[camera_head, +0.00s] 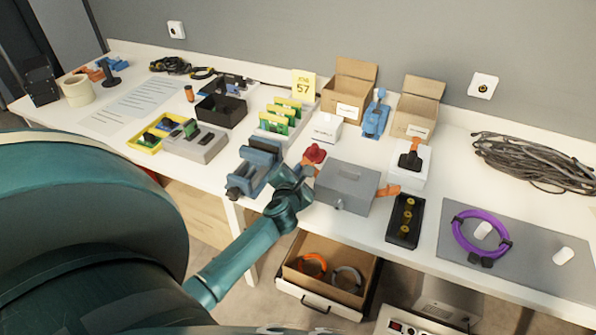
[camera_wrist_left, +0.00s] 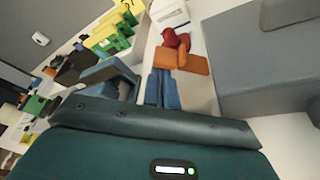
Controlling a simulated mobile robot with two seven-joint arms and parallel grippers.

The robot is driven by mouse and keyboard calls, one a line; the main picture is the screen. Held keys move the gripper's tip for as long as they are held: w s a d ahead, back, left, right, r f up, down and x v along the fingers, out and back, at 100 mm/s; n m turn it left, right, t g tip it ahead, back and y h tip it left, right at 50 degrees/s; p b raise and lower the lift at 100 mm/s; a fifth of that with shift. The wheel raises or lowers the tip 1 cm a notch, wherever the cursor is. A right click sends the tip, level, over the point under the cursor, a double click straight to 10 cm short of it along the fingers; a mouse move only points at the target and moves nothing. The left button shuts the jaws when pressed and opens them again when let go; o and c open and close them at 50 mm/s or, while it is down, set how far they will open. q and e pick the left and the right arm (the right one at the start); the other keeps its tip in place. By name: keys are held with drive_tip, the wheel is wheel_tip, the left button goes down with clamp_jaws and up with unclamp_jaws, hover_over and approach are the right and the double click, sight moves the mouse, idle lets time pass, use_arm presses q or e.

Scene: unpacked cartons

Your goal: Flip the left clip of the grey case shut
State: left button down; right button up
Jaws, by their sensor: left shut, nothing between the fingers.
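The grey case (camera_head: 346,186) stands closed near the table's front edge. Its orange right clip (camera_head: 388,190) sticks out from its right side. The orange left clip (camera_head: 308,171) shows at its left side, partly hidden by my gripper; in the left wrist view the left clip (camera_wrist_left: 182,60) lies just beyond my fingertips, left of the case (camera_wrist_left: 262,60). My left gripper (camera_head: 301,175) is shut and empty, low beside the case's left side. Its fingers (camera_wrist_left: 163,85) point at the clip; I cannot tell whether they touch it. My right gripper is not in view.
A blue vise (camera_head: 256,165) stands close to the left of my gripper, and a red object (camera_head: 314,154) just behind the left clip. A black tray (camera_head: 404,222) sits right of the case. An open drawer (camera_head: 325,298) is below the table edge.

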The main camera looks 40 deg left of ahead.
use_arm(q)
drive_tip(key=shift+r, duration=0.1)
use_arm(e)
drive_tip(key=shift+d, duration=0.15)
use_arm(q)
drive_tip(key=shift+d, duration=0.1)
drive_tip(key=shift+w+d+r+m+y+p, duration=0.1)
drive_tip(key=shift+d+r+m+y+p, duration=0.2)
drive_tip(key=shift+m+y+p, duration=0.4)
drive_tip(key=shift+d+r+m, duration=0.15)
drive_tip(key=shift+r+m, duration=0.2)
drive_tip(key=shift+m, duration=0.35)
drive_tip(key=shift+w+d+r+m+t+y+p, duration=0.15)
drive_tip(key=shift+d+r+m+y, duration=0.1)
drive_tip(key=shift+m, duration=0.3)
drive_tip(key=shift+d+r+m+t+y+p, duration=0.15)
drive_tip(key=shift+d+m+y, duration=0.1)
drive_tip(key=shift+m, duration=0.3)
drive_tip(key=shift+d+r+m, duration=0.1)
drive_tip(key=shift+d+m, duration=0.15)
drive_tip(key=shift+m, duration=0.55)
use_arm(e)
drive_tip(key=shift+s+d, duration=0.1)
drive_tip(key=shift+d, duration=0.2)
use_arm(q)
drive_tip(key=shift+t, duration=0.3)
